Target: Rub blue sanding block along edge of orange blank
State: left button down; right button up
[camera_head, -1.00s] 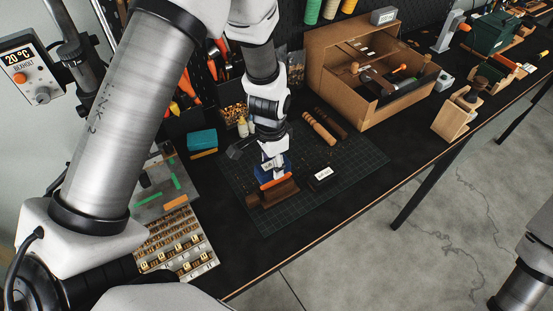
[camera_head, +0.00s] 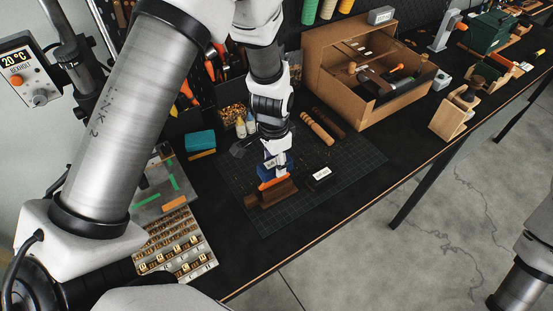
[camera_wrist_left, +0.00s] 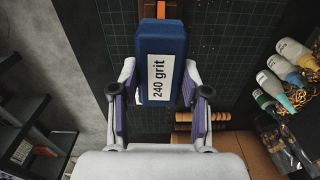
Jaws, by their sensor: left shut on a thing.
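My left gripper (camera_head: 272,158) is shut on the blue sanding block (camera_wrist_left: 178,37), which has a white "240 grit" label facing the left wrist camera. In the head view the block (camera_head: 266,171) is low over the cutting mat, right by the orange blank (camera_head: 274,184). The blank shows as a thin orange strip in a dark brown wooden holder (camera_head: 279,193). In the left wrist view the blank (camera_wrist_left: 162,8) shows just past the block's far end. I cannot tell whether block and blank touch. My right gripper is out of view.
A black labelled block (camera_head: 320,179) is close on the right on the green mat (camera_head: 290,216). Wooden handles (camera_head: 317,128) and a cardboard box (camera_head: 345,112) stand behind. A tray of stamps (camera_head: 176,243) and a teal block (camera_head: 200,141) are at left.

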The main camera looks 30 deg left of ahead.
pick_arm(q)
jog(key=shift+s+a, duration=0.35)
jog(key=shift+s, duration=0.2)
jog(key=shift+w+d, duration=0.5)
jog(key=shift+w, duration=0.25)
jog(key=shift+s+a, duration=0.5)
jog(key=shift+s, duration=0.25)
jog(key=shift+w+d, duration=0.5)
jog(key=shift+w, duration=0.3)
